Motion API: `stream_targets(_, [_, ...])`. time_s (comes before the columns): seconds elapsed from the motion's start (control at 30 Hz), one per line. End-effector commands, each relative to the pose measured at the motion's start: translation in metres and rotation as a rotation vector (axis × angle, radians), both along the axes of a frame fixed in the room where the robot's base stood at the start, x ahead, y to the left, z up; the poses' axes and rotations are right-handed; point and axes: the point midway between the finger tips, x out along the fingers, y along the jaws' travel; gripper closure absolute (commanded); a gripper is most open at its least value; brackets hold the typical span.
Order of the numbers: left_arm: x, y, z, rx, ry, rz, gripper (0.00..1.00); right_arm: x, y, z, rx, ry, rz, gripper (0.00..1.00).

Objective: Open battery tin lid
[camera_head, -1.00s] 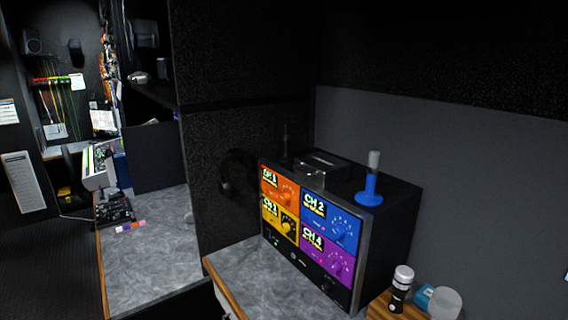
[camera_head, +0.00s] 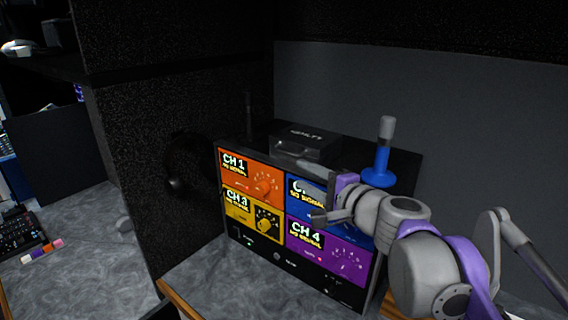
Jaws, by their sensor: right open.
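A dark box with pale lettering (camera_head: 304,142), which looks like the battery tin, sits on top of the four-channel unit (camera_head: 255,213). Its top looks closed, and the lettering is too small to read surely. My right gripper (camera_head: 303,188) is open and empty, in front of the unit's colored face. Its upper finger shows just below and in front of the tin; I cannot tell whether they touch. My right arm hides part of the CH 2 and CH 4 panels. My left gripper is not in view.
A blue-based stick with a grey top (camera_head: 382,155) stands on the unit, right of the tin. A thin dark antenna-like rod (camera_head: 249,115) stands to the left. A dark wall panel (camera_head: 150,170) is at the left. The grey counter (camera_head: 205,285) in front is clear.

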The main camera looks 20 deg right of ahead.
Motion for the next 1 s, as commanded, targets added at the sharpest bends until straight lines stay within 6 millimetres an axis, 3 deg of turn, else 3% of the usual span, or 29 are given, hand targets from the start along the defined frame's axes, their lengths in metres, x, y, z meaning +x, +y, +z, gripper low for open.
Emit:
stream_targets(0.17, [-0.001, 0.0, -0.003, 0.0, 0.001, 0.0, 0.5, 0.012, -0.011, 0.014, 0.071, -0.02, -0.041, 0.58])
stream_targets(0.7, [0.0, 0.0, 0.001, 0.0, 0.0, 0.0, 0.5, 0.098, 0.014, 0.008, 0.072, -0.019, -0.039, 0.58])
stream_targets(1.0, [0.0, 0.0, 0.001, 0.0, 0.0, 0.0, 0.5, 0.111, 0.018, 0.006, 0.071, -0.02, -0.04, 0.58])
